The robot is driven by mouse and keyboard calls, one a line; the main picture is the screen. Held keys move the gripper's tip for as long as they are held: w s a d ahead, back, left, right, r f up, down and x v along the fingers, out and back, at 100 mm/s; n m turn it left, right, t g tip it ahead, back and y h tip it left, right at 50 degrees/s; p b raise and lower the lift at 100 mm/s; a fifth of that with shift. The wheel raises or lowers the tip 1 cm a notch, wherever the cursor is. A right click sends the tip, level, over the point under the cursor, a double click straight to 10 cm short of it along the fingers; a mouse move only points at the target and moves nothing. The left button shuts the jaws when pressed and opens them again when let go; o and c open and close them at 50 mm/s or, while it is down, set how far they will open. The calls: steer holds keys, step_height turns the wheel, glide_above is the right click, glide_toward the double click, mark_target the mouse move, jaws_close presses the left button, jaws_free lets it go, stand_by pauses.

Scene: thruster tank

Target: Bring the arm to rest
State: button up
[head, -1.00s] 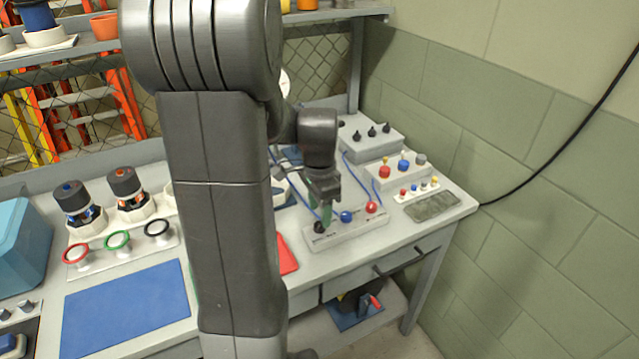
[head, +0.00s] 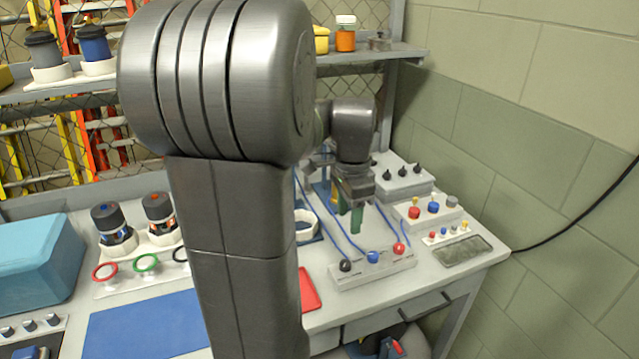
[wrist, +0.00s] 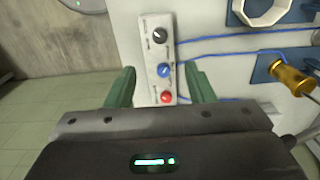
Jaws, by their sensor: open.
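My gripper (head: 349,218) hangs at the end of my arm, over the right part of the workbench (head: 443,285). In the wrist view its two green fingers (wrist: 160,88) are spread apart with nothing held between them. Below and between them lies a white terminal strip (wrist: 155,50) with a black, a blue and a red knob. In the head view the strip (head: 385,272) stands at the bench's front edge, apart from my gripper. My arm's large grey links hide the middle of the bench.
Blue cables (head: 322,218) run behind the strip. A control box with black knobs (head: 405,184) and a button block (head: 432,208) stand close to the right. A shelf (head: 350,57) with jars is above and behind. A teal box (head: 35,262) and blue mat (head: 145,327) are left.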

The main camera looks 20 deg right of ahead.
mark_target(346, 263)
step_height(346, 263, down, 14)
stand_by(0.6)
steer(key=shift+r, duration=0.1)
